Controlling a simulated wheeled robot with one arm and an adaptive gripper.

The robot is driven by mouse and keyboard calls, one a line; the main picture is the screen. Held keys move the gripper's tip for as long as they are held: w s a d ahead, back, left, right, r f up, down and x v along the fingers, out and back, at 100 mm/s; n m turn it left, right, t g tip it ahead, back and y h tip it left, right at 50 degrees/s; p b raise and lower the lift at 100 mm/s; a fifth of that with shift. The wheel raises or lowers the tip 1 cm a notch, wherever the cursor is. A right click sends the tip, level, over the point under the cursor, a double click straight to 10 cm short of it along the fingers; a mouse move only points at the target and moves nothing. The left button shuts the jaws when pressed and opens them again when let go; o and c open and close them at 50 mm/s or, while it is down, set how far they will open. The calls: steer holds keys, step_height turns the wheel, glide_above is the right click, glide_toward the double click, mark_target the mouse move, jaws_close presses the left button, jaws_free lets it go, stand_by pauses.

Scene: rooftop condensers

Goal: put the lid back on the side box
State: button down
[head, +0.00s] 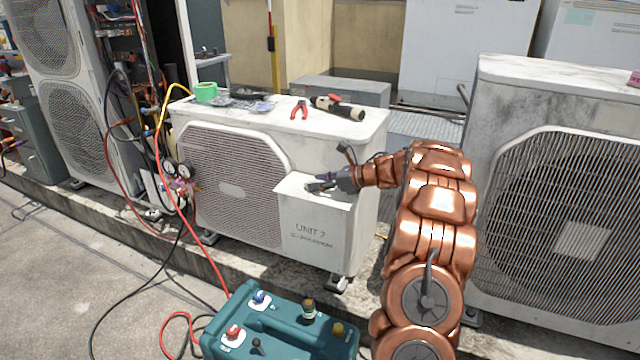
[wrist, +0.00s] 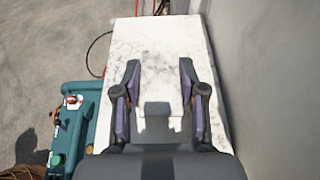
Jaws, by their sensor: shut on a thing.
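The lid (head: 312,222) is a pale, box-shaped cover marked "UNIT 2". It stands upright at the lower right of the middle condenser's (head: 372,125) front, beside the round grille. My gripper (head: 325,183) is at the lid's top edge, shut on it. In the wrist view the lid's scuffed white top (wrist: 165,45) lies beneath my two fingers (wrist: 159,85), with a grey piece between them. The side box behind the lid is hidden, and I cannot tell whether the lid touches it.
A teal case (head: 280,325) stands on the ground in front. Pliers (head: 299,110), a black-and-tan tool (head: 338,107) and green tape (head: 206,91) lie on the condenser. Gauges (head: 178,171) with hoses hang at its left. Another condenser (head: 560,90) stands close on the right.

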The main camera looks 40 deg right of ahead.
steer(key=c, duration=0.6)
jaws_free()
steer(key=v, duration=1.2)
steer(key=shift+f, duration=0.1)
steer(key=shift+s, duration=0.1)
